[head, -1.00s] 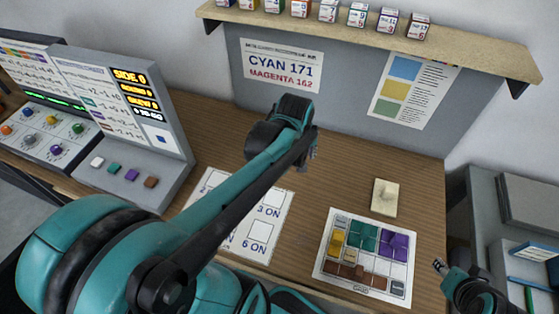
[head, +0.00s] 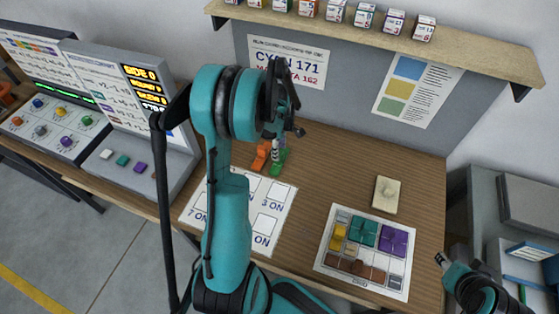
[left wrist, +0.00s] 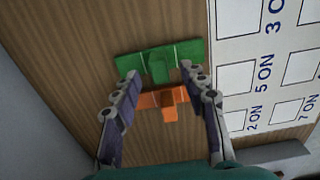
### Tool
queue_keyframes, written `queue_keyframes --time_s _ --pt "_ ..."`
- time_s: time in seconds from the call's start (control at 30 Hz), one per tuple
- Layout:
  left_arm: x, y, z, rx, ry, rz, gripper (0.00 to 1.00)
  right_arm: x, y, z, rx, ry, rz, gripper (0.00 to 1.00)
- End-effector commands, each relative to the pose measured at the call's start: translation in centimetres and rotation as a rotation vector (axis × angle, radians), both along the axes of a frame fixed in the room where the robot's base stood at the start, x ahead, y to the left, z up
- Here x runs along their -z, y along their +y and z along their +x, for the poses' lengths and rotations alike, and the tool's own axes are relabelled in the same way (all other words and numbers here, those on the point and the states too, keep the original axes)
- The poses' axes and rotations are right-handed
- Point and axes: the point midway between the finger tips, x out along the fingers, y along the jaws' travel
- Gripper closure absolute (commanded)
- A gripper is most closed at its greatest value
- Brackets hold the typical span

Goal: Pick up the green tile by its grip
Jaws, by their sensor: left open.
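The green tile (head: 278,164) lies on the wooden table, just beyond the white numbered sheet. In the left wrist view the green tile (left wrist: 146,64) is a flat bar with a raised grip block at its middle. An orange tile (left wrist: 163,101) of similar form lies close beside it; it also shows in the head view (head: 261,156). My left gripper (left wrist: 160,73) is open and empty, its fingertips on either side of the green tile's grip in the picture. The height gap is unclear. In the head view my left gripper (head: 287,128) partly hides the tiles. My right gripper (head: 440,260) is at lower right.
The numbered sheet (head: 266,222) lies in front of the tiles. A card with coloured blocks (head: 320,262) and a cream block (head: 386,195) lie to the right. A control console (head: 108,90) stands at left. A shelf (head: 400,38) with small boxes hangs behind.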

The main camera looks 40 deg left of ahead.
Motion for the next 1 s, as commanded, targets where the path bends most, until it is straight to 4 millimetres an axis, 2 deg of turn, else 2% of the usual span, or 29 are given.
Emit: queue_keyframes --time_s 0.03,0.2,0.47,0.5,0.63,0.67,1.0 --pt "1.1 -0.1 0.1 0.001 0.000 0.000 0.57 0.5 0.0 0.0 0.000 0.000 0.000 0.61" --pt "3.1 -0.1 0.1 0.001 -0.001 0.000 0.57 1.0 0.0 0.0 0.000 0.000 0.000 0.61" --pt "3.3 -0.1 0.1 0.002 -0.001 0.000 0.57 0.9 0.0 0.0 0.000 0.000 0.000 0.61" --pt "3.3 -0.1 0.1 0.002 -0.001 0.000 0.62 0.9 0.0 0.0 0.000 0.000 0.000 0.61" --pt "3.3 -0.1 0.1 0.002 -0.001 0.000 0.96 0.9 0.0 0.0 0.000 0.000 0.000 0.61" --pt "3.3 -0.1 0.1 0.002 -0.001 0.000 1.00 0.9 0.0 0.0 0.000 0.000 0.000 0.61" --pt "3.2 -0.1 0.1 0.002 -0.001 0.000 1.00 0.9 0.0 0.0 0.000 0.000 0.000 0.61"
